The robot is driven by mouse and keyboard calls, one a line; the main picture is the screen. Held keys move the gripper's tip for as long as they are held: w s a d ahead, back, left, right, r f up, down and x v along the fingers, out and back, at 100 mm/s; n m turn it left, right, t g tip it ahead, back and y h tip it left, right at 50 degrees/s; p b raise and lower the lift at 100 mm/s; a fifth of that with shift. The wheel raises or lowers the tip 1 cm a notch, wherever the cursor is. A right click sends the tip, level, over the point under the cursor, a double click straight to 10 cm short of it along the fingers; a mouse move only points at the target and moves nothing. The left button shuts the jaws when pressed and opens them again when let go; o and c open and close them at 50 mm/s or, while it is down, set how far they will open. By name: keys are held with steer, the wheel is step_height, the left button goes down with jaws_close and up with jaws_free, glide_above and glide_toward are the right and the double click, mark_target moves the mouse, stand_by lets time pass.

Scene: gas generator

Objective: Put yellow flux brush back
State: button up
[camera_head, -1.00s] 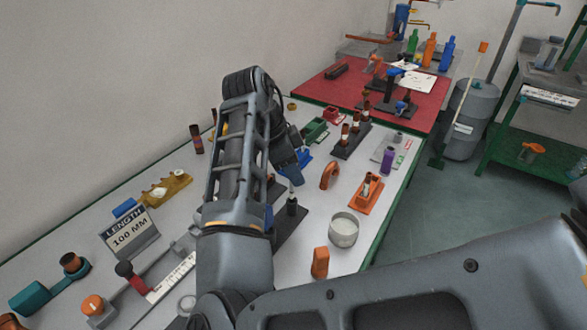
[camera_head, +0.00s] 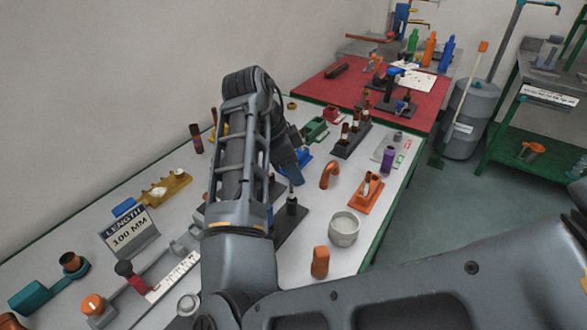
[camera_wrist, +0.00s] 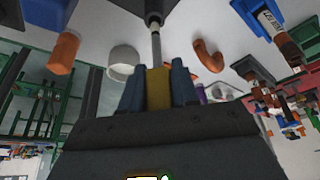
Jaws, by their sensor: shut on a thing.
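My gripper (camera_wrist: 158,76) has its blue fingers shut on the yellow handle of the flux brush (camera_wrist: 158,92). A thin metal shaft runs from the handle to a dark cylindrical piece at the top of the wrist view. In the head view my gripper (camera_head: 290,172) points down over the table, with the shaft below it. The shaft lines up with a small black upright piece (camera_head: 291,206) by a dark base plate (camera_head: 285,232). I cannot tell whether the shaft is seated in that piece. The yellow handle is hidden in the head view.
A white cup (camera_head: 344,230) and an orange block (camera_head: 320,262) stand to the right. An orange curved pipe (camera_head: 330,174) and an orange tray (camera_head: 366,195) are nearby. The length sign (camera_head: 130,233) stands left. Some white tabletop is bare near the right edge.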

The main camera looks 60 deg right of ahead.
mark_target(293, 190)
steer(key=shift+f+b, duration=1.9)
steer(key=shift+f, duration=0.8)
steer(key=o, duration=0.9)
steer(key=shift+o, duration=0.2)
steer(key=shift+r, duration=0.15)
steer(key=p+v, duration=0.4)
steer(key=v, duration=0.3)
steer(key=shift+w+r+p, duration=0.15)
steer(key=shift+r+p, duration=0.1)
steer(key=shift+p, duration=0.15)
steer(key=shift+a, duration=0.1)
